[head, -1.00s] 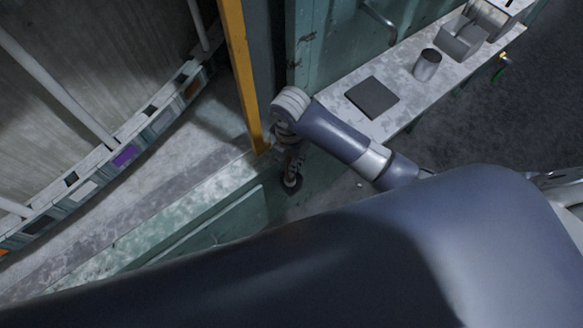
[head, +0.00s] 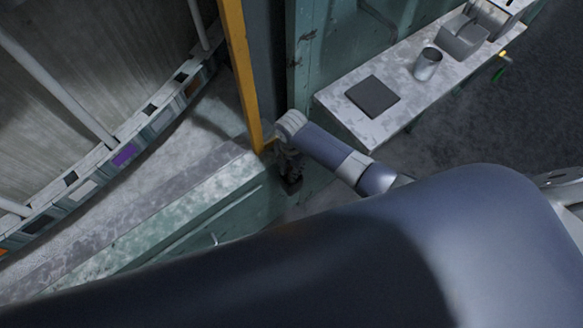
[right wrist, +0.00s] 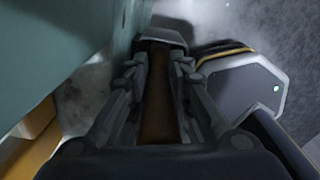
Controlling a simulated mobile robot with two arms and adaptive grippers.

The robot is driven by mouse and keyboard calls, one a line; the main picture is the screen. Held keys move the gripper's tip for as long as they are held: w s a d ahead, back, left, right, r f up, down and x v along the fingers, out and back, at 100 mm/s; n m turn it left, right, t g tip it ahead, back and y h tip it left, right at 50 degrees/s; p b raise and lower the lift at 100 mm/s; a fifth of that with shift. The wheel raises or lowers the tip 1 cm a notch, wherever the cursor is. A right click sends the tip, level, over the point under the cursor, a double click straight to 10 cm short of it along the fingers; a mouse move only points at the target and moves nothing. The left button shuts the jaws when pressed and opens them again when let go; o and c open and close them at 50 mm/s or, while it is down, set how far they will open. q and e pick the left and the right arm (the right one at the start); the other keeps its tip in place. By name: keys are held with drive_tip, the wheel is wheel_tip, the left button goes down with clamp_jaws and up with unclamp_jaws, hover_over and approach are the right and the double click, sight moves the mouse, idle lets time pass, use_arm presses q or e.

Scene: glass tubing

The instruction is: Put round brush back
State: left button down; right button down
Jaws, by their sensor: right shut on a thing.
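My right gripper (head: 291,182) hangs down beside the green cabinet wall, near the foot of the orange post. In the right wrist view its fingers (right wrist: 160,48) are closed around a long brown thing, which looks like the handle of the round brush (right wrist: 158,95). The brush's head is not clearly visible; a pale blocky end shows at the fingertips. In the head view the held thing is too dark to make out. My left gripper is not in view.
An orange post (head: 240,75) stands close left of my right gripper. A pale bench (head: 335,102) holds a dark square plate (head: 372,97), a metal cup (head: 427,65) and a grey box (head: 463,38). A curved rack (head: 125,155) lies left. My own arm fills the foreground.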

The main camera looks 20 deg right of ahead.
drive_tip(key=shift+f, duration=0.2)
drive_tip(key=c, duration=1.7)
unclamp_jaws()
wheel_tip(320, 180, up, 12)
drive_tip(key=shift+r+p, duration=0.2)
drive_tip(key=shift+p, duration=0.25)
drive_tip(key=shift+s, duration=0.1)
